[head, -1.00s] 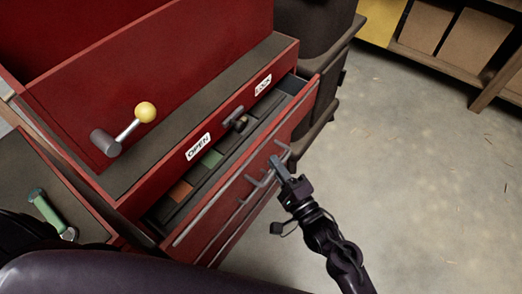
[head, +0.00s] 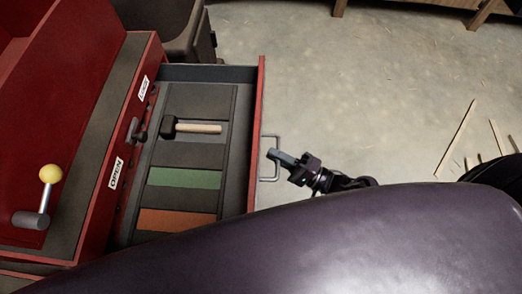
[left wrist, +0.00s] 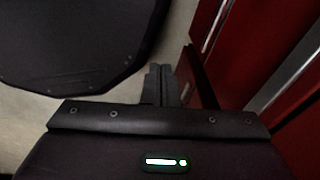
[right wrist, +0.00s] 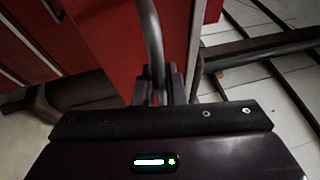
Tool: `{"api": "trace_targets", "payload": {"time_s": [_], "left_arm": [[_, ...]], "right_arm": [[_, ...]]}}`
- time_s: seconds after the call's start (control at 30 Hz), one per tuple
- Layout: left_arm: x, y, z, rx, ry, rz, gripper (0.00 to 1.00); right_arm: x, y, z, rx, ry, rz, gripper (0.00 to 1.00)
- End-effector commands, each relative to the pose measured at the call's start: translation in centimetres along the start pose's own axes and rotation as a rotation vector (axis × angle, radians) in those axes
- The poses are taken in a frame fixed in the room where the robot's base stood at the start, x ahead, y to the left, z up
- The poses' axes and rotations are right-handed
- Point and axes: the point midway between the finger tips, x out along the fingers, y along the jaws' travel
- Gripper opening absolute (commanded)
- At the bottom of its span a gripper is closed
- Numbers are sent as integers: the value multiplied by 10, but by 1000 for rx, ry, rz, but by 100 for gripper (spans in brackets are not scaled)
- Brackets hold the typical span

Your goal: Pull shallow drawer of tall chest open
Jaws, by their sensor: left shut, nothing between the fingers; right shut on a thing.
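The red tall chest (head: 82,130) stands at the left of the head view. Its shallow drawer (head: 212,150) is pulled well out, with a dark lined inside, a green and an orange section, and a hammer (head: 195,128) lying in it. My right gripper (head: 274,156) is shut on the drawer's grey bar handle (head: 263,172); the right wrist view also shows the handle (right wrist: 152,40) between the fingers. My left gripper (left wrist: 160,72) is shut and empty, close to red drawer fronts with metal handles in the left wrist view. It is hidden in the head view.
A lever with a yellow knob (head: 50,174) and labels "OPEN" and "LOCK" are on the chest. A dark bin (head: 165,28) stands behind the drawer. Wood strips (head: 457,138) lie on the concrete floor at right; floor beyond the drawer is clear.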

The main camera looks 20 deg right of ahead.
Motion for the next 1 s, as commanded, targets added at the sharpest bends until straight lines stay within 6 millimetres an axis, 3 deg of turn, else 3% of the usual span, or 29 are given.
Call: {"api": "trace_targets", "payload": {"time_s": [0.53, 0.57, 0.7, 1.0], "left_arm": [[-3, 0, 0, 0, 0, 0, 0], [-3, 0, 0, 0, 0, 0, 0], [-3, 0, 0, 0, 0, 0, 0], [-2, 0, 0, 0, 0, 0, 0]], "right_arm": [[-10, -1, -4, 0, 0, 2, 0], [-10, -1, -4, 0, 0, 2, 12], [-10, -1, -4, 0, 0, 1, 30], [-11, -1, -4, 0, 0, 1, 32]]}}
